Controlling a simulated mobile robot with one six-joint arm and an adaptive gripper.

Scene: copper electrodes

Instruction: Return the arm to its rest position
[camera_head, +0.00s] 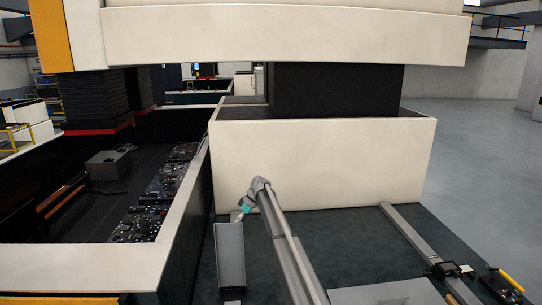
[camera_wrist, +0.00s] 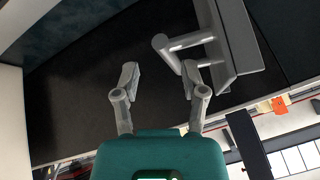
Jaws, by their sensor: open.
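My arm rises from the bottom middle of the head view and bends at a joint near the cream block. Its teal wrist part hangs to the left of the bend, with my gripper (camera_head: 237,216) small beneath it, just above a grey box (camera_head: 230,255). In the wrist view my gripper (camera_wrist: 161,78) has its two fingers apart, with nothing between them. A grey bracket with a round peg (camera_wrist: 190,41) is beyond and beside the right finger. I cannot tell whether they touch.
A cream block (camera_head: 320,165) stands behind my arm on a dark surface. A trough (camera_head: 125,185) with dark parts lies to the left. A metal rail (camera_head: 410,235) runs along the right. Open grey floor (camera_head: 480,160) is farther right.

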